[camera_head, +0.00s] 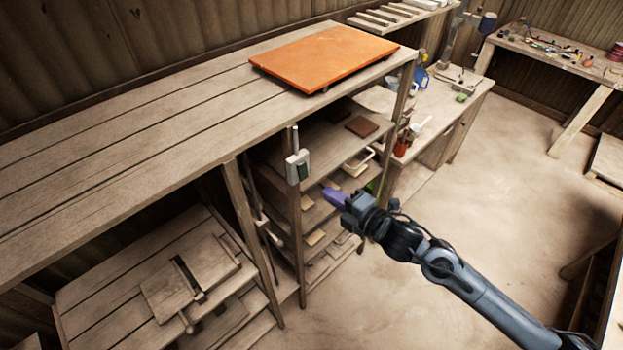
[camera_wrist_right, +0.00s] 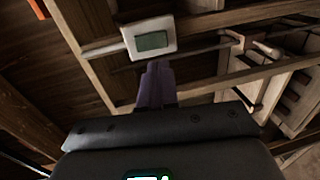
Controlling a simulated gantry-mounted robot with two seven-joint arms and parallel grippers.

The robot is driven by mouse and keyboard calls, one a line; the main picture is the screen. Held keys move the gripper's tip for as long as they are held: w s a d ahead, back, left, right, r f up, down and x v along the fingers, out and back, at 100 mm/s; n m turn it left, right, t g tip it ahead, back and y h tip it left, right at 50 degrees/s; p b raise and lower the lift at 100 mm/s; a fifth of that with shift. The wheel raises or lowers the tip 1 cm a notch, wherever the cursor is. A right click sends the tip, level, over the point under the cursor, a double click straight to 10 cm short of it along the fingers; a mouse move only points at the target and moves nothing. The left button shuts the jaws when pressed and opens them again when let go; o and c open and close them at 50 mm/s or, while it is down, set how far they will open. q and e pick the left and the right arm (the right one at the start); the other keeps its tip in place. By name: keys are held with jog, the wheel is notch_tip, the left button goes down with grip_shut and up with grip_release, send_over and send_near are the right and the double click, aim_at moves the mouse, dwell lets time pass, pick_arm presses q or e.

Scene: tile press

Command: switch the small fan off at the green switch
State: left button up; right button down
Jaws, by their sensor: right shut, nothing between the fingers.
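The green switch (camera_head: 303,171) is a green rocker in a white box fixed to a wooden post of the shelf rack, just under the long bench top. In the right wrist view the green rocker (camera_wrist_right: 152,41) faces me, framed by its white plate. My right gripper (camera_head: 333,197) has purple fingers, shut and empty. In the head view it is to the right of and below the switch. In the wrist view the fingertips (camera_wrist_right: 156,68) show just below the white plate; I cannot tell if they touch it. I cannot make out the small fan. My left gripper is out of view.
An orange board (camera_head: 325,56) lies on the long wooden bench top (camera_head: 130,130). Shelves with trays and tiles stand behind the switch post. A side table (camera_head: 455,95) with tools stands farther back. The sandy floor (camera_head: 480,200) at right is open.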

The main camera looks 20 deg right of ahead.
aim_at(303, 177)
jog(key=p+x, duration=0.1)
jog(key=x, duration=0.4)
jog(key=shift+w+a+r, duration=0.1)
jog(key=shift+w+a, duration=0.1)
jog(key=shift+w, duration=0.15)
jog(key=shift+p+x, duration=0.5)
jog(key=shift+x, duration=0.5)
